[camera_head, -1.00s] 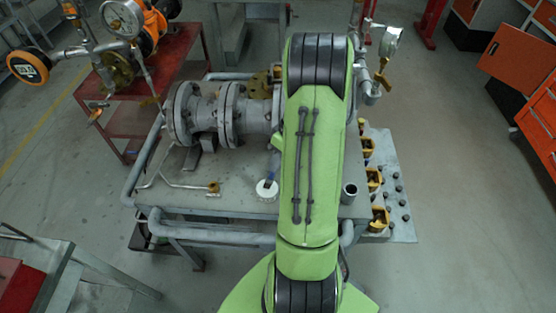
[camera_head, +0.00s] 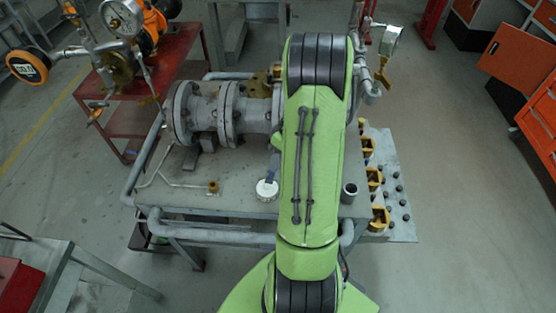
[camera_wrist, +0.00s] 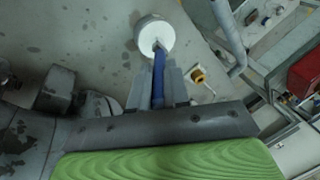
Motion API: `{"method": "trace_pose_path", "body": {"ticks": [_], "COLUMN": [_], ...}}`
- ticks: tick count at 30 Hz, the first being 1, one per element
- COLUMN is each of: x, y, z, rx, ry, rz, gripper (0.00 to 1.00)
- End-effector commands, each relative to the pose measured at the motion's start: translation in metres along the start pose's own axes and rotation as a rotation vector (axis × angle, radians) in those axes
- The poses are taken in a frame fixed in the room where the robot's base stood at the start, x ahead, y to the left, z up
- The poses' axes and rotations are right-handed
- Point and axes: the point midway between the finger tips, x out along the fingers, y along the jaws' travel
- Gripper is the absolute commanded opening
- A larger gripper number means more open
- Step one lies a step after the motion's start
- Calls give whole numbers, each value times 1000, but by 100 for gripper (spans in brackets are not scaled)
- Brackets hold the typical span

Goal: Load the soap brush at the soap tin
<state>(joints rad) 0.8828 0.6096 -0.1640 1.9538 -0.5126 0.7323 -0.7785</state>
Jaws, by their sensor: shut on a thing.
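The soap tin (camera_head: 267,188) is a small round white tin on the grey bench top, just left of my green arm. In the wrist view the tin (camera_wrist: 152,33) lies straight ahead of my fingertips. My gripper (camera_wrist: 159,86) is shut on the blue handle of the soap brush (camera_wrist: 158,75). The brush's far end overlaps the near part of the tin; I cannot tell if it touches the soap. In the head view a bit of the blue brush (camera_head: 272,177) shows at the tin's upper right edge. My gripper is hidden behind my arm there.
A grey flanged valve body (camera_head: 225,112) lies behind the tin. A bent rod with a brass end (camera_head: 213,187) lies to its left. A grey cup (camera_head: 349,193) stands right of my arm. A tubular rail (camera_head: 200,234) runs along the bench front. Bare bench top surrounds the tin.

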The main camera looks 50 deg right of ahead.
Motion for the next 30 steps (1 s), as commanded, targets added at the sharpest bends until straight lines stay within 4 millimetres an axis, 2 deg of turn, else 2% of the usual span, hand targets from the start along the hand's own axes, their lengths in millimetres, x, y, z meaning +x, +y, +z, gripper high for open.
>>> {"method": "trace_pose_path", "body": {"ticks": [7, 27, 30], "x": [-3, -64, -68], "y": [-2, -21, -22], "z": [0, -10, -11], "rx": [3, 1, 1], "ry": [-3, 0, 0], "rz": [-2, 0, -1], "gripper": [0, 0, 0]}}
